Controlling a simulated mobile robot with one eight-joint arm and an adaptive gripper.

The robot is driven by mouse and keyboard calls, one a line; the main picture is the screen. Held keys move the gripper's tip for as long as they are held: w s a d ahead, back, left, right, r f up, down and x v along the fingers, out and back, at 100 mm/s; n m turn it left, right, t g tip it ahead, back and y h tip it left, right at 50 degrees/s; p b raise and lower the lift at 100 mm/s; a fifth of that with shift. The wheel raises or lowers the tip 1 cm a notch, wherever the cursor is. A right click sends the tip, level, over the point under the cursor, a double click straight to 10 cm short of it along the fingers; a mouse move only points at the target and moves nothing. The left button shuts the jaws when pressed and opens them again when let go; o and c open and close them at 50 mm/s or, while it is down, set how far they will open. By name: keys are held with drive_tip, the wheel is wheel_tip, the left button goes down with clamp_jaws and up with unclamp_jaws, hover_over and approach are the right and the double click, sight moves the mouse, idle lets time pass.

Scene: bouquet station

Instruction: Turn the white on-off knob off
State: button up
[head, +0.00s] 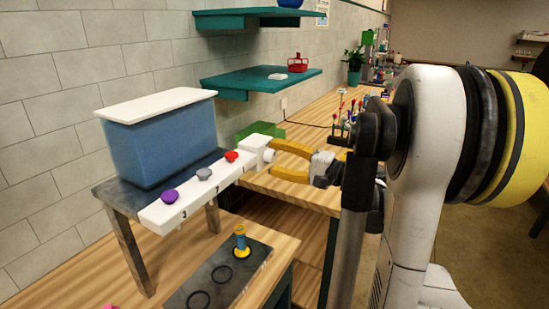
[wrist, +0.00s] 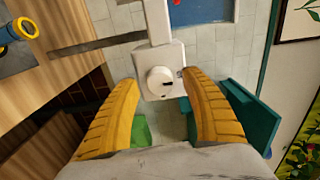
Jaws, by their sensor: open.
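The white on-off knob (wrist: 157,77) is a round dial with a small dark mark on its right part, on a white square housing (wrist: 172,57). In the head view the knob (head: 268,155) sits at the right end of a white bar (head: 190,200). My gripper (wrist: 159,90) is open, its two yellow fingers on either side of the knob in the wrist view. In the head view my gripper (head: 277,159) is close to the knob from the right. I cannot tell whether a finger touches the knob or housing.
The bar carries purple (head: 170,196), grey (head: 204,174) and red (head: 232,156) knobs. Behind it a blue tank (head: 165,145) stands on a grey stand. A dark tray (head: 215,282) with a yellow-and-blue piece (head: 241,242) lies in front. Green shelves (head: 262,85) hang above.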

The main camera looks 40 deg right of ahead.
drive_tip(key=v, duration=1.1)
drive_tip(key=shift+s, duration=0.35)
drive_tip(key=shift+d, duration=0.1)
